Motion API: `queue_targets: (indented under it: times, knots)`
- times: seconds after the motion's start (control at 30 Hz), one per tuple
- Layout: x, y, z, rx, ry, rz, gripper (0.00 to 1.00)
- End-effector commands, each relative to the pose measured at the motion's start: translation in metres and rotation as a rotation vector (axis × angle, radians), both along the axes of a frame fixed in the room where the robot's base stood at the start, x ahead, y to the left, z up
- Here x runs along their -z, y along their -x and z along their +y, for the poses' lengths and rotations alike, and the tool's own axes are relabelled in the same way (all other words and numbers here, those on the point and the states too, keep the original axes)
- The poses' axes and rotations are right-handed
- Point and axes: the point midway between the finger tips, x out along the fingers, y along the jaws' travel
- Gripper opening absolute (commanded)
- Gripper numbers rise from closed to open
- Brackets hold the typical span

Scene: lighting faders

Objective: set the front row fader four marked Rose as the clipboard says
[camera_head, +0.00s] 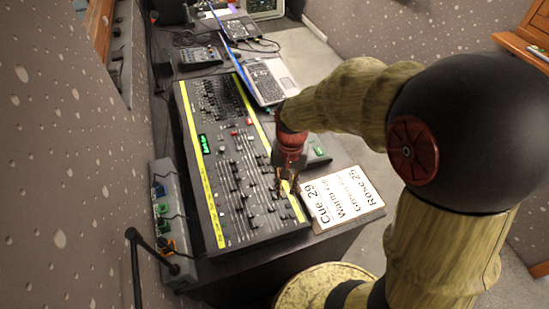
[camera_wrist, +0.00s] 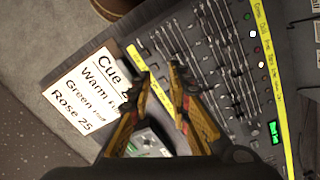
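The lighting console (camera_head: 222,165) lies on the desk, with rows of dark fader caps in slots; it also shows in the wrist view (camera_wrist: 232,62). Its printed labels are too small to read, so I cannot tell which fader is Rose. The clipboard (camera_head: 350,213) lies beside the console's near right end; its sheet reads "Cue 29" and "Rose 25", with Warm and Green lines between. It shows in the wrist view (camera_wrist: 82,82) too, partly hidden by a finger. My gripper (camera_head: 287,182) is over the console's right edge, fingertips apart and empty; the fingers also show in the wrist view (camera_wrist: 160,76).
A laptop (camera_head: 266,82) and a small control box (camera_head: 200,57) stand behind the console. A grey box with coloured plugs (camera_head: 166,220) and a thin black stand (camera_head: 136,262) are at left.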

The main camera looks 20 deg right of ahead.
Motion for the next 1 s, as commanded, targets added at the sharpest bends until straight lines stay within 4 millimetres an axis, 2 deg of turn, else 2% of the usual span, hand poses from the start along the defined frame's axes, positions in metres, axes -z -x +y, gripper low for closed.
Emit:
queue_targets:
  times: [0.13, 0.3, 0.47, 0.67, 1.0]
  knots:
    - [0.027, -0.029, -0.001, 0.290, 0.001, 0.074, 0.19]
    - [0.057, -0.064, 0.000, 0.631, 0.009, 0.077, 0.19]
    - [0.051, -0.094, 0.000, 0.893, -0.006, 0.030, 0.19]
    - [0.051, -0.098, 0.000, 1.062, -0.006, 0.029, 0.19]
    - [0.066, -0.097, 0.001, 1.078, -0.005, 0.030, 0.19]
